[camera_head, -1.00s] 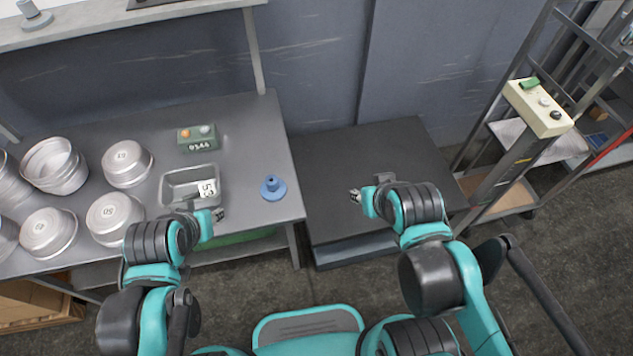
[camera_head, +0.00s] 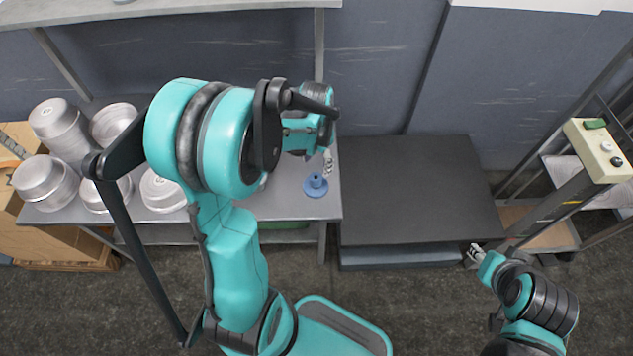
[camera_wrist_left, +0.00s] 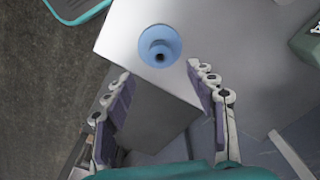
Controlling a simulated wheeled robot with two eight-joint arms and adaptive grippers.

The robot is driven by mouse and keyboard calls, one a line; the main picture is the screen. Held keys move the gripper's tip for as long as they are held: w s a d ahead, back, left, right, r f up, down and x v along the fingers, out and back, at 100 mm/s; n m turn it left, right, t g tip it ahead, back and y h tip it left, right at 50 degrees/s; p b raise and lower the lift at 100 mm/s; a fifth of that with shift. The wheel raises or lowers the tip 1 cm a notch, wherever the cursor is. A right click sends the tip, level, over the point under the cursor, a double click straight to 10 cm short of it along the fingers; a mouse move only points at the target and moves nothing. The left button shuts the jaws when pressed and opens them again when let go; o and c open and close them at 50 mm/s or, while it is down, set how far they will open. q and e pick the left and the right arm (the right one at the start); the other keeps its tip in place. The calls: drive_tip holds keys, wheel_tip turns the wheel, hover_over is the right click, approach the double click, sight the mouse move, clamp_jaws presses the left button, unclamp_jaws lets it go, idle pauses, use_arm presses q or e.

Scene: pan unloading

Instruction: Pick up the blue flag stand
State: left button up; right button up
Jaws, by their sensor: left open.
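The blue flag stand (camera_head: 315,186), a round base with a short hollow post, stands upright near the right front corner of the grey metal table (camera_head: 290,203). My left gripper (camera_head: 327,160) is above and just behind it in the head view. In the left wrist view the flag stand (camera_wrist_left: 160,47) lies beyond the fingertips, roughly in line with the gap between them. My left gripper (camera_wrist_left: 160,75) is open and empty, its two fingers apart. My right gripper (camera_head: 472,252) is at the right, by the low dark platform's front edge, away from the stand; its finger state is unclear.
Several metal pans (camera_head: 45,182) stand on the table's left part, some behind my left arm. A low dark platform (camera_head: 415,190) is right of the table. A cream control box (camera_head: 600,150) stands at far right. A greenish box (camera_wrist_left: 308,45) shows at the wrist view's right edge.

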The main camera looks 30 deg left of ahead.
sight(316, 178)
use_arm(q)
drive_tip(key=f, duration=0.2)
drive_tip(key=f+b, duration=0.1)
drive_tip(key=shift+a+f, duration=0.25)
drive_tip(key=shift+f, duration=0.15)
wheel_tip(316, 178, down, 4)
drive_tip(key=shift+d+f+b, duration=0.15)
drive_tip(key=shift+b, duration=0.9)
drive_tip(key=shift+f, duration=0.4)
drive_tip(key=shift+c, duration=1.3)
clamp_jaws()
